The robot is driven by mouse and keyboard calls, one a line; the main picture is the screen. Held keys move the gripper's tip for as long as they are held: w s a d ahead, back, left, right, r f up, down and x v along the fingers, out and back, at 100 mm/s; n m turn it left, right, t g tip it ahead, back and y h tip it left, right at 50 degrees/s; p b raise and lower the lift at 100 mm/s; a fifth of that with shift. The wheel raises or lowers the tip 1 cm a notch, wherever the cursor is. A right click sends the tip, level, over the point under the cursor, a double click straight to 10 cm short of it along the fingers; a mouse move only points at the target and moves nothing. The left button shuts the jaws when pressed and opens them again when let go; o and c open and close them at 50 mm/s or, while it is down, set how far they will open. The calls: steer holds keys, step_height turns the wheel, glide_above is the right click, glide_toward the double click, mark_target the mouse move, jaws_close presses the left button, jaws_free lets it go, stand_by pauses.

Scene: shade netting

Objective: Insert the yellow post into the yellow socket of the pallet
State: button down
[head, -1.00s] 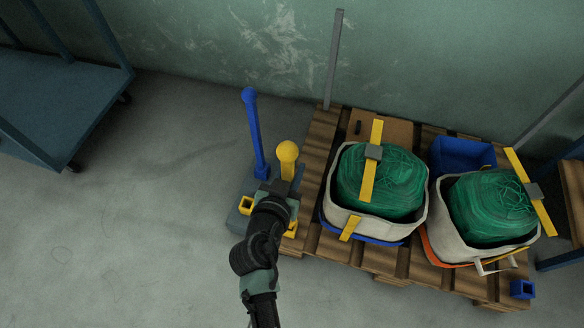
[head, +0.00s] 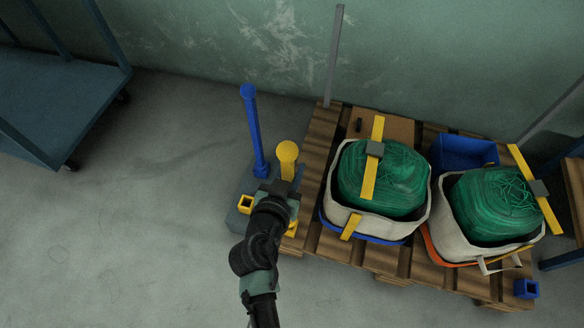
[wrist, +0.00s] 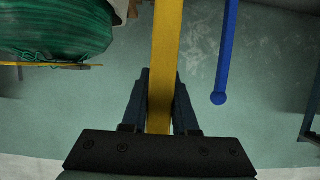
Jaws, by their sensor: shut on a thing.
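The yellow post (head: 287,157) has a round knob on top and stands about upright near the pallet's left edge. My gripper (head: 277,187) is shut on it below the knob. The wrist view shows the yellow post (wrist: 165,60) between the fingers (wrist: 160,110). The pallet (head: 318,160) is brown slatted wood. A yellow piece at its front left corner, apparently the yellow socket (head: 293,228), is mostly hidden by my gripper. The post's lower end is hidden, so I cannot tell whether it is in the socket.
A grey base (head: 237,222) left of the pallet carries an empty yellow holder (head: 246,203) and a standing blue post (head: 254,130). Two white bins (head: 375,222) with green netting fill the pallet. A blue socket (head: 526,289) is at its front right. Floor at left is clear.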

steer(key=shift+f+b, duration=0.5)
steer(key=shift+f, duration=0.2)
steer(key=shift+f+b, duration=0.75)
steer(key=shift+b, duration=0.2)
steer(key=shift+f, duration=0.1)
steer(key=c, duration=0.6)
jaws_free()
steer(key=p+v, duration=0.3)
steer(key=v, duration=1)
steer(key=shift+p, duration=0.4)
